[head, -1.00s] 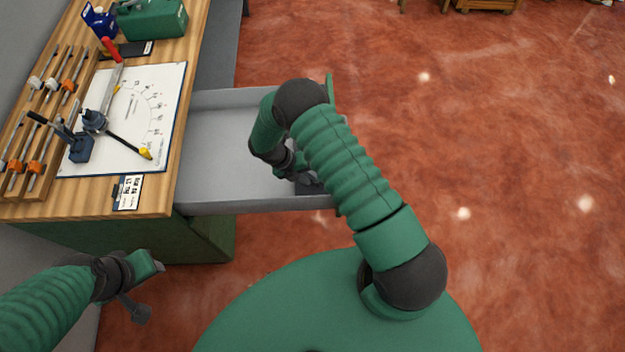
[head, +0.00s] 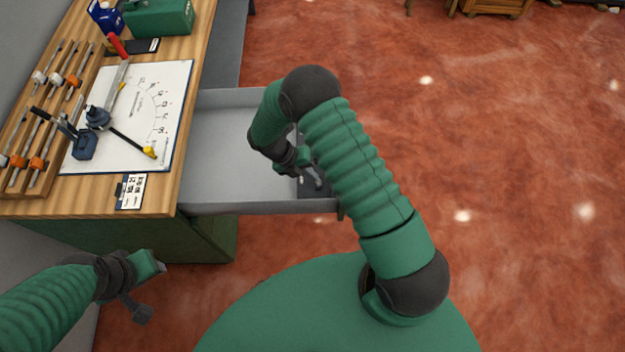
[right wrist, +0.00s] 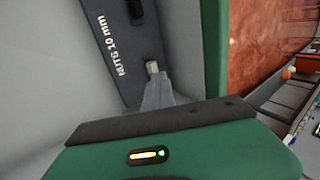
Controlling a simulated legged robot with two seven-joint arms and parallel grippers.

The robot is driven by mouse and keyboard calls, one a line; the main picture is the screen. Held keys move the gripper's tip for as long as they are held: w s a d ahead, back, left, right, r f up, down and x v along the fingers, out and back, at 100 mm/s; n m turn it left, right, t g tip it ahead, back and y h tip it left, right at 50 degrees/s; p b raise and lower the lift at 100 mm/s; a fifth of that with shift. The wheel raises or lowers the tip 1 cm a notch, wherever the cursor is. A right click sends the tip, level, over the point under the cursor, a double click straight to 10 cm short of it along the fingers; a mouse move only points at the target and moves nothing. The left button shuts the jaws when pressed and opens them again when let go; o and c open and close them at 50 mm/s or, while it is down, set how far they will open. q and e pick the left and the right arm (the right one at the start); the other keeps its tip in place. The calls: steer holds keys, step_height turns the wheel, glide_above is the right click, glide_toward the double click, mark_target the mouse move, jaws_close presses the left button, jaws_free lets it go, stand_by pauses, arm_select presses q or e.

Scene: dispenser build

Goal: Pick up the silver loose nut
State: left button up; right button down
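The silver loose nut (right wrist: 152,67) is a small pale piece at the tip of my right gripper's fingers in the right wrist view. My right gripper (right wrist: 154,80) has its grey fingers together at the middle of its dark rail, shut on the nut. Behind the nut is the dark tray marked "NUTS 10 mm" (right wrist: 125,40). In the head view my right gripper (head: 316,178) is over this tray, at the open drawer's near right corner; the nut is too small to make out there. My left gripper (head: 158,268) hangs low in front of the bench; its fingers are unclear.
The open grey drawer (head: 225,150) is otherwise largely bare, and its walls stand around the right gripper. The wooden bench top (head: 95,205) carries a white angle board (head: 170,90), a tool rack (head: 45,110) and a green case (head: 160,18). Black pieces (right wrist: 108,5) lie in the tray.

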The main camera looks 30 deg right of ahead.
steer(key=r, duration=0.5)
steer(key=shift+a+r, duration=0.2)
steer(key=shift+r, duration=0.05)
steer(key=c, duration=1.8)
jaws_free()
steer(key=shift+d+f, duration=0.1)
steer(key=shift+d, duration=0.05)
steer(key=o, duration=1.4)
steer(key=shift+c, duration=0.2)
